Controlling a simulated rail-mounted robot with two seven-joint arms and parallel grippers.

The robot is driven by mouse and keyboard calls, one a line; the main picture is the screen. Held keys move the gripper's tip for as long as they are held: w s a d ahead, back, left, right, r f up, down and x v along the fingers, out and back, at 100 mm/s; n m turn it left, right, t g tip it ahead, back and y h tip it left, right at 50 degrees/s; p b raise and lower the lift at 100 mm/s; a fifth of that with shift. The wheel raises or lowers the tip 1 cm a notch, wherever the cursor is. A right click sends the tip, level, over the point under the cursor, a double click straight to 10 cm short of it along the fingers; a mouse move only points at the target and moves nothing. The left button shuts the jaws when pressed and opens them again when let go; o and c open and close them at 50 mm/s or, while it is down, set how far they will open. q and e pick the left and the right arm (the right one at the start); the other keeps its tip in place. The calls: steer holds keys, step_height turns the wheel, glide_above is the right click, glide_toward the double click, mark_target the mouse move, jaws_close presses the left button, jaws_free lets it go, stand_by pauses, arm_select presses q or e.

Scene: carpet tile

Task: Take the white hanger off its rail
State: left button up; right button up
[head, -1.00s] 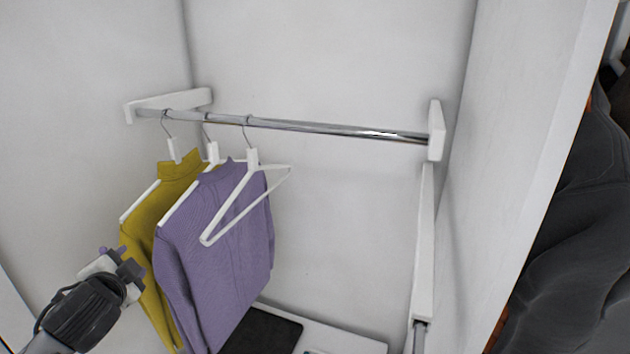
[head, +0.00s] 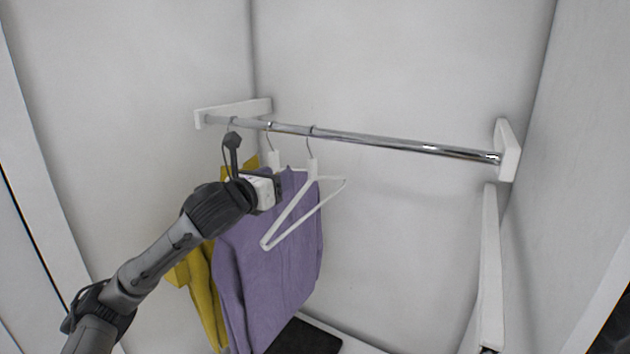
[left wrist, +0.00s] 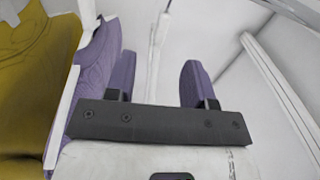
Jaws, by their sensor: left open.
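The empty white hanger (head: 312,168) hangs by its hook on the chrome rail (head: 400,147), at the right end of the hung items. My left gripper (head: 286,186) is just left of the hanger's neck, in front of the purple garment's top. Its fingertips are hard to make out there. In the left wrist view my left gripper (left wrist: 160,78) is open, its two purple fingers apart. A white upright part of the hanger (left wrist: 159,38) shows between them; I cannot tell whether the fingers touch it. My right gripper is not in view.
The purple garment (head: 262,270) and the mustard garment (head: 203,290) hang close on the left, partly behind my arm. The rail is clear to its right white bracket (head: 508,150). White walls enclose the space. A dark flat item (head: 305,338) lies below.

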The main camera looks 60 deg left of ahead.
mark_target(310, 161)
arm_select(q)
steer(key=shift+m, duration=0.4)
steer(key=shift+r+p+x, duration=0.15)
steer(key=shift+p+x, duration=1.2)
steer(key=shift+x, duration=1.15)
steer(key=shift+r+p+x, duration=0.1)
steer(key=shift+p+x, duration=1.2)
steer(key=shift+x, duration=1.15)
steer(key=shift+w+f+p, duration=0.1)
steer(key=shift+w+p, duration=0.65)
steer(key=shift+w, duration=0.05)
steer(key=shift+p+x, duration=0.65)
steer(key=shift+x, duration=0.35)
steer(key=shift+w+f, duration=0.25)
steer(key=c, duration=0.4)
jaws_close()
